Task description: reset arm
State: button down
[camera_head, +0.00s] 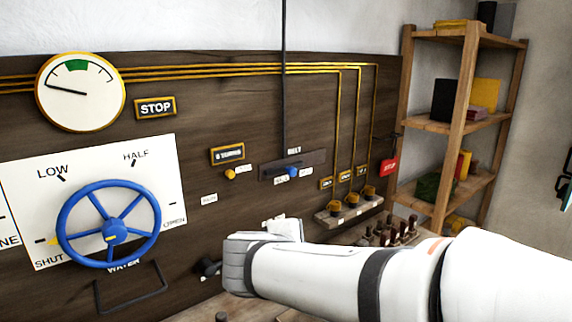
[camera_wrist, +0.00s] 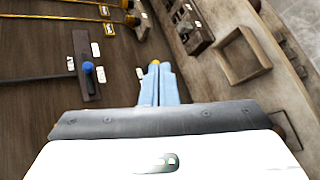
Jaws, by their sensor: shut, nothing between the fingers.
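My arm reaches in from the lower right in the head view, in front of the dark wooden control panel (camera_head: 190,100). My gripper (camera_wrist: 157,72) shows in the wrist view with its pale blue fingers together, shut and empty. In the head view the wrist hides most of the fingers. The fingers point toward the area where the panel meets the wooden bench (camera_wrist: 215,55). A small yellow thing (camera_wrist: 154,62) shows at the fingertips; I cannot tell if they touch it.
A blue handwheel (camera_head: 113,232) and a round gauge (camera_head: 80,92) are at the left. A slotted plate with a blue knob (camera_head: 293,172) sits mid-panel. Brass cups (camera_head: 351,200) and a row of dark handles (camera_head: 398,230) lie beyond my wrist. A wooden shelf (camera_head: 455,127) stands right.

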jog(key=s+d+f+m+g, duration=0.4)
jog(key=s+d+f+m, duration=0.15)
jog(key=d, duration=0.45)
jog(key=s+d+f+m+g+y, duration=0.2)
jog(key=s+f+m+y, duration=0.3)
jog(key=s+m, duration=0.5)
jog(key=shift+f+m+g, duration=0.15)
jog(key=shift+m+g, duration=0.5)
jog(key=shift+g, duration=0.15)
jog(key=shift+s, duration=0.1)
